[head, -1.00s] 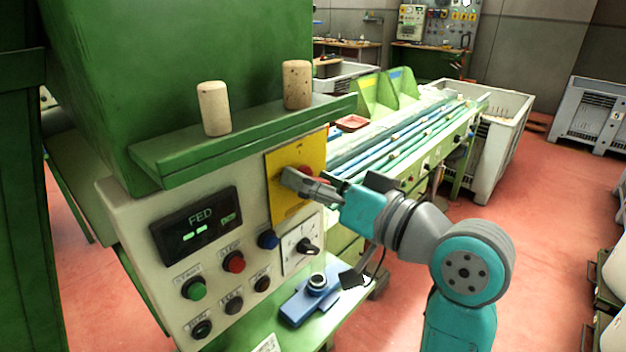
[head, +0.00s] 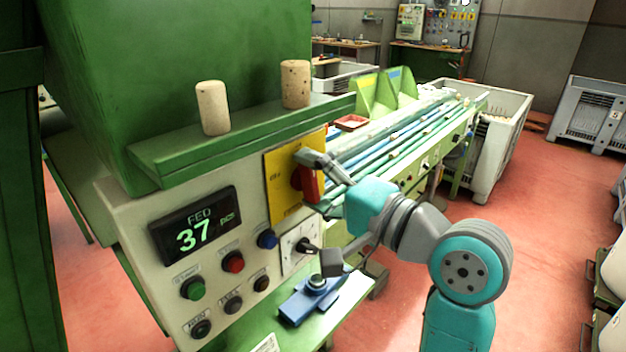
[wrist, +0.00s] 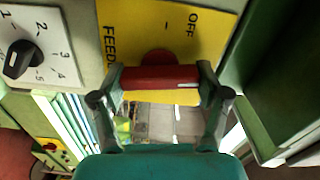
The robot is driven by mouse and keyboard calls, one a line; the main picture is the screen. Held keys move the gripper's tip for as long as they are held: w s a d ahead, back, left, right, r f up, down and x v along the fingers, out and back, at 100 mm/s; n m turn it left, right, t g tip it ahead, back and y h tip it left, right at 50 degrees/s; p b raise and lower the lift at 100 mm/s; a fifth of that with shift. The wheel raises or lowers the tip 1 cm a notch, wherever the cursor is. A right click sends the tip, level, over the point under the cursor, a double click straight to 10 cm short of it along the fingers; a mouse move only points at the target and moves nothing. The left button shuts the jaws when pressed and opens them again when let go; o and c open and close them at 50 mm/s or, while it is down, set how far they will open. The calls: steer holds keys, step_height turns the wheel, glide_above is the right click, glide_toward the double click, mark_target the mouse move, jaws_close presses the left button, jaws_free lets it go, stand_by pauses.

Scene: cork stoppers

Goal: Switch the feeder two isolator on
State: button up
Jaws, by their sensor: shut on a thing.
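The isolator is a red rotary handle (head: 305,184) on a yellow plate (head: 281,170) at the right end of the control panel. My gripper (head: 315,182) is shut on this handle, one finger above it and the other below it. In the wrist view the red handle (wrist: 160,78) lies level between both fingertips. The yellow plate (wrist: 135,30) there reads OFF at upper right and part of FEEDER at left. The fingers hide the handle's ends, so its exact pointing is hard to tell. The display (head: 196,225) reads FED 37 pcs.
A black selector knob (head: 306,246) on a white dial sits just below the yellow plate. Coloured buttons, including a red one (head: 233,262), are to its left. Two corks (head: 213,108) stand on the green ledge above. A blue fixture (head: 308,300) is on the lower shelf.

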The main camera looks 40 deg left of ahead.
steer(key=shift+m, duration=1)
steer(key=o, duration=1.2)
steer(key=shift+c, duration=0.2)
steer(key=d, duration=1.2)
steer(key=shift+s, duration=0.45)
steer(key=shift+f, duration=0.1)
